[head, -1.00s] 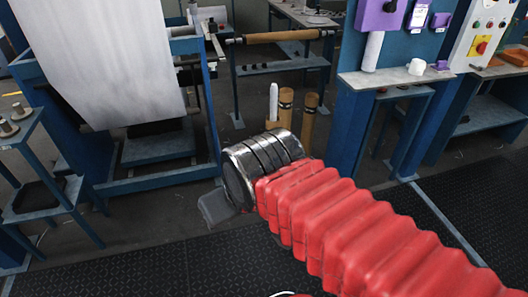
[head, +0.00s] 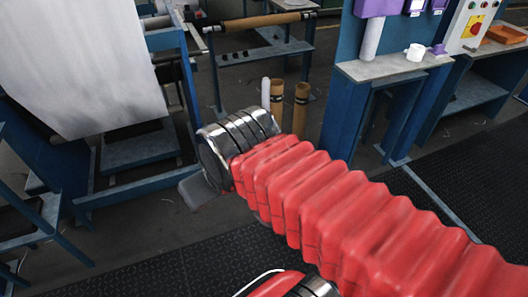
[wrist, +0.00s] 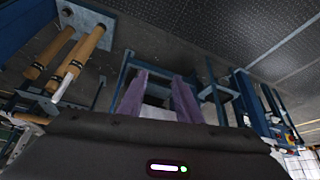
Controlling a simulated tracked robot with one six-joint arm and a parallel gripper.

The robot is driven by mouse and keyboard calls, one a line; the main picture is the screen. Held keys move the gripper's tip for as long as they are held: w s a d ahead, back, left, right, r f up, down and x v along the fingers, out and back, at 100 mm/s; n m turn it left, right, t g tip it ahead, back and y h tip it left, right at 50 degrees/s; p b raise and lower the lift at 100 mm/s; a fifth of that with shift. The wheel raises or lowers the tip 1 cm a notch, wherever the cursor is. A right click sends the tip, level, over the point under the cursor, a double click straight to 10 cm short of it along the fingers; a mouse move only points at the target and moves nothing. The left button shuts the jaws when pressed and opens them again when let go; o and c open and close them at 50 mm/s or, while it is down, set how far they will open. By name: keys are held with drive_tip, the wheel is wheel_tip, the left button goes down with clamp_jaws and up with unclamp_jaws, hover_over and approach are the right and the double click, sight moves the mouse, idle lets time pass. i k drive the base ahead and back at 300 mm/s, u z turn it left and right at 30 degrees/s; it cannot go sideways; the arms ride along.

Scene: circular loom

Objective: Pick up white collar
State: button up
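The white collar (head: 416,52) is a small white ring-shaped piece. In the head view it sits on the grey shelf (head: 385,68) of the blue stand at the upper right. My gripper (wrist: 158,78) shows in the wrist view as two purple fingers spread apart with nothing seen between them. In the head view my red bellows arm reaches toward the left, so its end is well to the left of the collar and apart from it. I cannot make out the collar in the wrist view.
Cardboard tubes (head: 300,108) stand left of the blue stand, and also show in the wrist view (wrist: 78,58). A blue frame with a white sheet (head: 80,65) stands at left. A control panel (head: 474,25) is at upper right. Black matting (head: 470,180) lies clear at right.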

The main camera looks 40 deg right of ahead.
sight(416, 52)
drive_tip(key=z, duration=3.25)
